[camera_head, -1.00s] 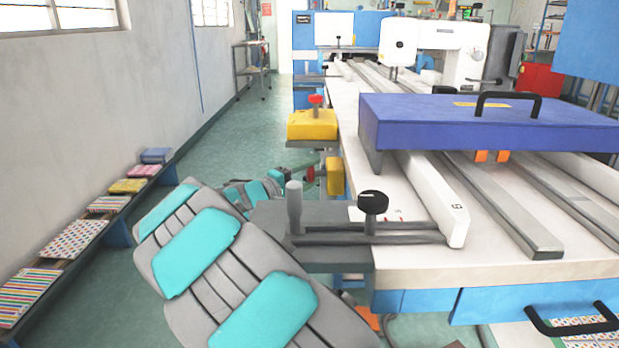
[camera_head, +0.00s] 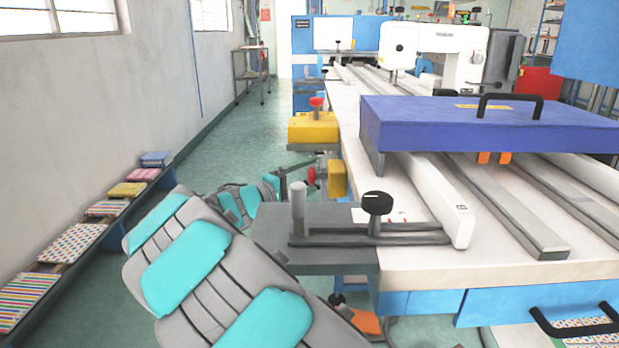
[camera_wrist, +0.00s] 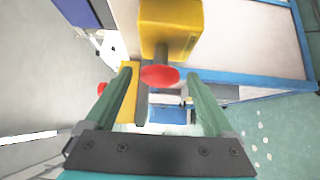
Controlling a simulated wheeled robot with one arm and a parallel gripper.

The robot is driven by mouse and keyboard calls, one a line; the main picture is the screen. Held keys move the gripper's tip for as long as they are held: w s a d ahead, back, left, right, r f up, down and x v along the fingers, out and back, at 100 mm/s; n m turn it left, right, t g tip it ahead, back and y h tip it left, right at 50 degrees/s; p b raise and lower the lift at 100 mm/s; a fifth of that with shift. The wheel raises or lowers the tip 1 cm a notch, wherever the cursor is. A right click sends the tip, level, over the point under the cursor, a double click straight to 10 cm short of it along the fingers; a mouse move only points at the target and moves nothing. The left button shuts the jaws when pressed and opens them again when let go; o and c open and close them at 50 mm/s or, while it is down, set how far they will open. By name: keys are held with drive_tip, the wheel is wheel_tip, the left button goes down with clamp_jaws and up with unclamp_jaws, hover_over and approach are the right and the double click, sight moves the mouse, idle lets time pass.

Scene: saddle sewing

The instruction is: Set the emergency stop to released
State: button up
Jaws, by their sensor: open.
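A small yellow box (camera_head: 337,179) hangs at the left side of the table, with a red mushroom button (camera_head: 311,175) facing left. In the wrist view that yellow box (camera_wrist: 170,25) and its red button (camera_wrist: 160,76) are close in front. My gripper (camera_head: 300,171) is open and empty. Its two green fingers stand on either side of the red button in the wrist view; I cannot tell whether they touch it. A second, larger yellow box (camera_head: 313,130) has a red button (camera_head: 316,102) on top. No label shows which is the emergency stop.
The white table (camera_head: 352,130) with long rails and a blue-purple cover (camera_head: 480,125) lies to the right. A grey bracket with a black knob (camera_head: 377,203) juts from its near corner. A low bench of fabric samples (camera_head: 75,235) lines the left wall. Green floor between is clear.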

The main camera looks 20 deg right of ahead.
drive_tip(key=v, duration=0.7)
drive_tip(key=shift+b, duration=0.35)
drive_tip(key=shift+w, duration=0.1)
